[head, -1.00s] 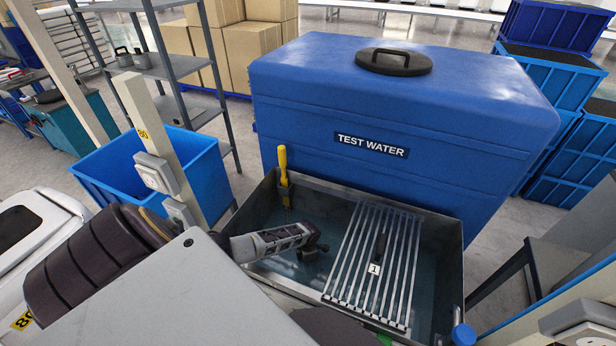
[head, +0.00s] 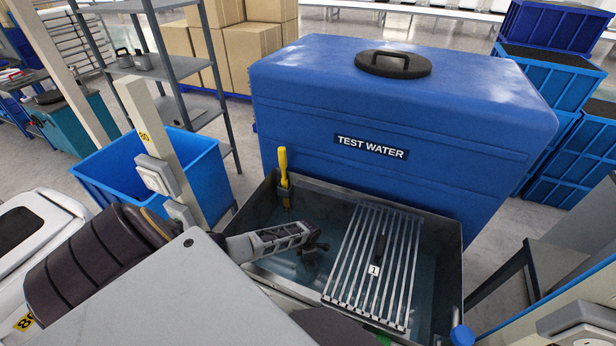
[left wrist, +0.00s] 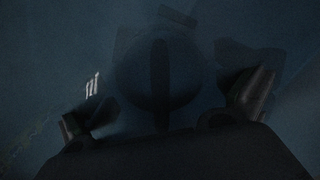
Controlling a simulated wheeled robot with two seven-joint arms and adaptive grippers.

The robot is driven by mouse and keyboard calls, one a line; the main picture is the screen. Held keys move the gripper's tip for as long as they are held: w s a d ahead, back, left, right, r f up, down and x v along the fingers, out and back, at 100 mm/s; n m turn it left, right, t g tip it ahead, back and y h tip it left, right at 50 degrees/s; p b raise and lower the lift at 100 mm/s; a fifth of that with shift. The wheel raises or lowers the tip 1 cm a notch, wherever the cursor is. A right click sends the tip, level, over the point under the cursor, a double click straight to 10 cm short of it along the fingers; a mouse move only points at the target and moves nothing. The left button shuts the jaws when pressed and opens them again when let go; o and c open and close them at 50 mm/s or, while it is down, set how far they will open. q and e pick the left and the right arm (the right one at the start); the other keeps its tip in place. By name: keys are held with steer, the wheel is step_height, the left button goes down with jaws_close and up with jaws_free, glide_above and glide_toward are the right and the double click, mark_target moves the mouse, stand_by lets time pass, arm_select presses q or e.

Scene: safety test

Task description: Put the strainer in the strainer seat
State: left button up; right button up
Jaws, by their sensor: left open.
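My left gripper (head: 313,252) is inside the metal tank, low at the water and left of the slatted grate. In the dim left wrist view its two fingers (left wrist: 165,112) are spread apart. Between and beyond them lies a dark round thing (left wrist: 135,85) with a raised bar across its middle, probably the strainer. The fingers look apart from it, but the view is too dark to be sure of contact. I cannot make out the strainer seat clearly. My right gripper is not in view.
The metal tank (head: 450,262) holds shallow water. A metal grate (head: 398,265) labelled 1 covers its right part. A yellow-handled tool (head: 283,165) stands at the back left corner. A large blue TEST WATER container (head: 400,110) stands behind. A blue bin (head: 105,165) is left.

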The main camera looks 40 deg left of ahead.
arm_select(q)
step_height(320, 180, up, 8)
steer(key=shift+r+p, duration=0.25)
steer(key=shift+p, duration=0.9)
steer(key=shift+r, duration=0.9)
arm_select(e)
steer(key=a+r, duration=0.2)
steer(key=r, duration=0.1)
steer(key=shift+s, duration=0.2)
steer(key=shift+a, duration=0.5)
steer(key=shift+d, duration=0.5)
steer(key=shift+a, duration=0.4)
